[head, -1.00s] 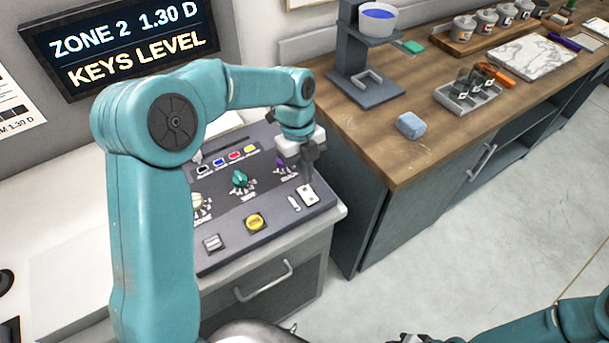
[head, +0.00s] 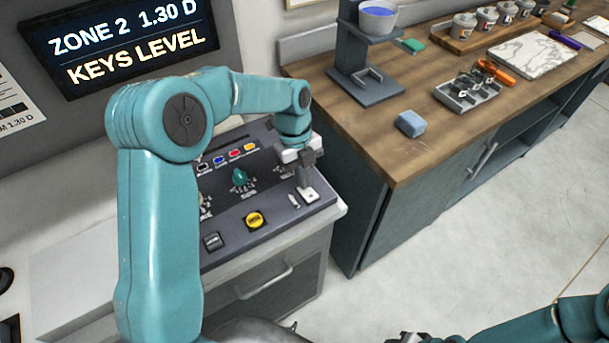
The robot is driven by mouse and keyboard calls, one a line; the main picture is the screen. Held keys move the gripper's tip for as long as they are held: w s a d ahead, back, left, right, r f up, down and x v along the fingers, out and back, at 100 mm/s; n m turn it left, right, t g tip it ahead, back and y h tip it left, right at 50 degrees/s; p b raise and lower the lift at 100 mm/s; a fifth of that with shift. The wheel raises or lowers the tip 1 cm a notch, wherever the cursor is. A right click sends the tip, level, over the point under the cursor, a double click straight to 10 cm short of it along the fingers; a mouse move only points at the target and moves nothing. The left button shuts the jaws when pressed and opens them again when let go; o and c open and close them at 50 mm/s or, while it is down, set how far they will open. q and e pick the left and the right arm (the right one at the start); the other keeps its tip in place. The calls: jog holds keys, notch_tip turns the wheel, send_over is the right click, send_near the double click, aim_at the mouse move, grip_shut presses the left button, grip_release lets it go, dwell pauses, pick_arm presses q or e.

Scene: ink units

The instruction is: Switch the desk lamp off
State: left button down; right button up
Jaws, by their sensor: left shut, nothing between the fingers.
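The grey control panel (head: 228,222) stands on the cabinet at the left, with knobs, coloured keys and switches. A small white switch plate (head: 311,197) sits at its right front corner. My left gripper (head: 308,187) is shut and empty, pointing down, with its tips at the switch plate. They seem to touch it, and they hide part of the switch. I cannot tell which way the switch is set. No desk lamp can be made out in this view. My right gripper (head: 404,339) is only partly in view at the bottom edge; its jaws cannot be made out.
A yellow button (head: 254,220), a grey switch (head: 212,241) and a green knob (head: 239,176) are nearby on the panel. A wooden counter (head: 370,125) stands to the right with a blue block (head: 411,124) and a grey stand (head: 366,84). The floor in front is clear.

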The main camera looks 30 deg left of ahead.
pick_arm(q)
jog(key=shift+s+d, duration=0.1)
jog(key=shift+d, duration=0.05)
jog(key=shift+s+d+r, duration=0.3)
jog(key=shift+d+r, duration=0.05)
jog(key=shift+d, duration=0.2)
jog(key=v, duration=1.6)
jog(key=shift+r, duration=0.2)
jog(key=shift+s+f, duration=0.1)
jog(key=shift+s, duration=0.05)
